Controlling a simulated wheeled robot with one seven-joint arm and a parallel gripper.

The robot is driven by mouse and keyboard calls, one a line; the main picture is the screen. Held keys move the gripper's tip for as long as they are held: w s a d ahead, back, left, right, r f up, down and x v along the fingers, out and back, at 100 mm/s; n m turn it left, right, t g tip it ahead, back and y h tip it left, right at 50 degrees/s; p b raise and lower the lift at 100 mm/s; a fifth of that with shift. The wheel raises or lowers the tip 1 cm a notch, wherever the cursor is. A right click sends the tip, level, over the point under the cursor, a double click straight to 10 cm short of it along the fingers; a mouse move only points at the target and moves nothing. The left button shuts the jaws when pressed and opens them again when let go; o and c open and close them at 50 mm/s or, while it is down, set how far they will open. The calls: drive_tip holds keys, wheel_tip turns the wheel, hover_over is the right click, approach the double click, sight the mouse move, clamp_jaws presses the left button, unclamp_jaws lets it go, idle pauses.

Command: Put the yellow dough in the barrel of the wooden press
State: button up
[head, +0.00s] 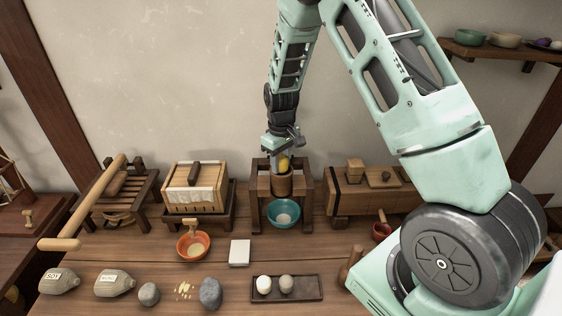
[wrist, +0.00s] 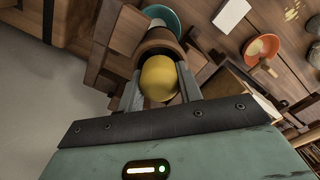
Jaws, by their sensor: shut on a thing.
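The yellow dough (head: 284,163) is a smooth rounded lump between the fingers of my gripper (head: 279,158). In the wrist view the dough (wrist: 159,78) sits between the two grey fingertips of my gripper (wrist: 160,90), which is shut on it. The wooden press (head: 307,190) stands near the back of the table. Its round brown barrel (head: 282,184) is directly below the dough in the head view. In the wrist view the barrel (wrist: 160,42) is just past the dough, which hides part of its mouth. I cannot tell whether the dough's lower part is inside the barrel.
A teal bowl (head: 282,213) with pale contents stands under the barrel. A wooden box with a cloth (head: 195,188) is left of the press, and a long chest (head: 345,200) is right. An orange bowl (head: 192,246), a white block (head: 239,252) and a dark tray (head: 311,287) lie in front.

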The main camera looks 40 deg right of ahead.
drive_tip(key=o, duration=1.1)
drive_tip(key=shift+f, duration=0.1)
drive_tip(key=shift+a, duration=0.1)
drive_tip(key=shift+r+p, duration=2.2)
drive_tip(key=shift+r, duration=0.95)
